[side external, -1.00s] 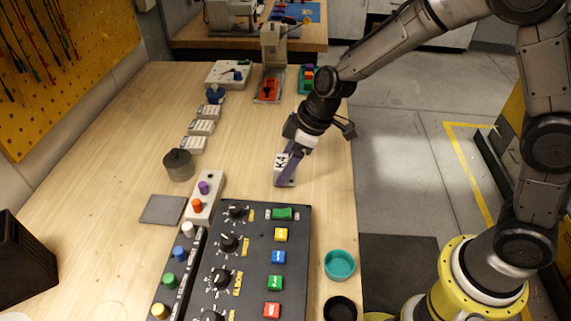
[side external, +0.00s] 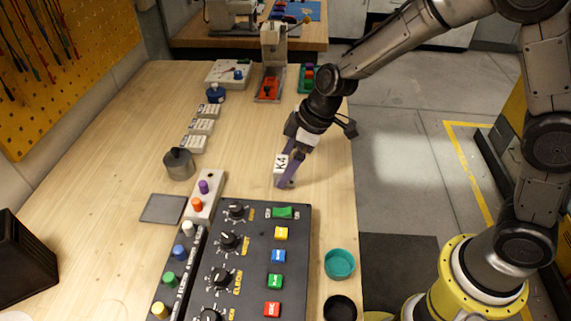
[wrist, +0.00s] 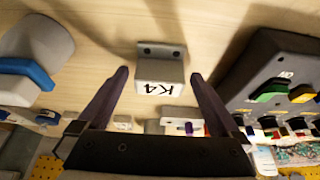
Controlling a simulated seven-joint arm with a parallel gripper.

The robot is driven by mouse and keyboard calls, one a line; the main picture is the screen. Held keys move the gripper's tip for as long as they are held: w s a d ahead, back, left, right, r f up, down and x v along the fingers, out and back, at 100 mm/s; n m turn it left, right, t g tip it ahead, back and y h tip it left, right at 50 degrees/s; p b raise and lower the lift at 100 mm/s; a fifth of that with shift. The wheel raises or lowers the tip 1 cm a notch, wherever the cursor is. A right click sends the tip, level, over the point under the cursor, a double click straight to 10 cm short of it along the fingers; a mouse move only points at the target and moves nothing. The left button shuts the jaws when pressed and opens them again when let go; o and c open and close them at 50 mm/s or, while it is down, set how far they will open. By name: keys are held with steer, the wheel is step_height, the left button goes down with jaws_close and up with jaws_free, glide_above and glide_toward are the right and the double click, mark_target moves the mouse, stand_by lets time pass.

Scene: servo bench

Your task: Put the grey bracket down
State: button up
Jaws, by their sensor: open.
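The grey bracket (side external: 281,165), with a white face marked K4, stands on the wooden bench top, behind the control panel. It also shows in the wrist view (wrist: 160,72), with two dark holes in its flange. My gripper (side external: 290,184) is low over the bench at the bracket. In the wrist view its two dark purple fingers (wrist: 159,74) are apart, one on each side of the bracket, with a gap between each finger and the bracket. In the side view a finger partly covers the bracket's right side.
The black control panel (side external: 250,250) with knobs and coloured buttons lies in front. A teal bowl (side external: 339,264) and a black bowl (side external: 340,308) stand right of it. A grey metal cylinder (side external: 179,165) and a grey square plate (side external: 163,209) are to the left. Bench between cylinder and bracket is clear.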

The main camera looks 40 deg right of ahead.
steer(key=v, duration=1.1)
steer(key=shift+s+d+r, duration=0.15)
steer(key=shift+r, duration=0.1)
steer(key=s+d+r+m+t+h, duration=0.1)
steer(key=s+d+m, duration=0.3)
steer(key=s, duration=0.7)
steer(key=s+d+r+m+t+h, duration=0.1)
steer(key=s+d+m, duration=0.4)
steer(key=s, duration=0.6)
steer(key=d+r+h, duration=0.1)
steer(key=d, duration=0.1)
steer(key=shift+d+r, duration=0.25)
steer(key=shift+d, duration=0.15)
steer(key=shift+s, duration=0.1)
